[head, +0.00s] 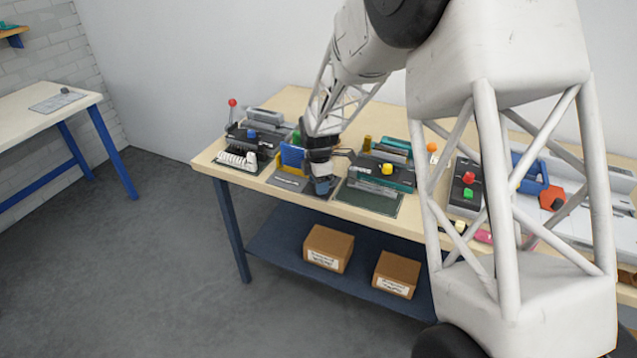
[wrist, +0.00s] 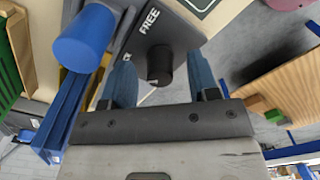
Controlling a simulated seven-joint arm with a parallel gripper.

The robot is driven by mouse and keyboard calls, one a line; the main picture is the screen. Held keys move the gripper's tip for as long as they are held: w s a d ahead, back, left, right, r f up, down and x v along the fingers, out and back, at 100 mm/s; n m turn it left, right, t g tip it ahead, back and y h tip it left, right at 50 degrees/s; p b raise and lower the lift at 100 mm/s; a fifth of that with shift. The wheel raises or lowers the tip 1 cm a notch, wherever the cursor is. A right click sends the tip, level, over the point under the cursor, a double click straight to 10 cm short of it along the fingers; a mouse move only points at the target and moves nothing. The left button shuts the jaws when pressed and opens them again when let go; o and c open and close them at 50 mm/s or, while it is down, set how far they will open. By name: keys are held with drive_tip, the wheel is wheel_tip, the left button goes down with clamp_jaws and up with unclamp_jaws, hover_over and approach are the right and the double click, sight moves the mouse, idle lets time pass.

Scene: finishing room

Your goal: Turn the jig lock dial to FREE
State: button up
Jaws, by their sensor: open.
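The jig lock dial (wrist: 160,65) is a dark round knob on a dark plate (wrist: 175,25) in the wrist view. White lettering FREE shows on the plate beyond the knob, and a second, partly hidden label lies to its left. My gripper (wrist: 162,82) is open, with one blue finger on each side of the knob in the picture; a gap shows on the right, and I cannot tell whether the left finger touches. In the head view my gripper (head: 323,185) points down at the bench front, and the dial is hidden there.
A blue cylinder (wrist: 84,40) and a blue part stand close left of my gripper in the wrist view. On the bench (head: 225,172), fixtures crowd both sides of my gripper, including a blue and yellow piece (head: 291,158) and a green-based fixture (head: 370,197).

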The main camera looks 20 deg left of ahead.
drive_tip(key=shift+f, duration=0.15)
drive_tip(key=c, duration=0.9)
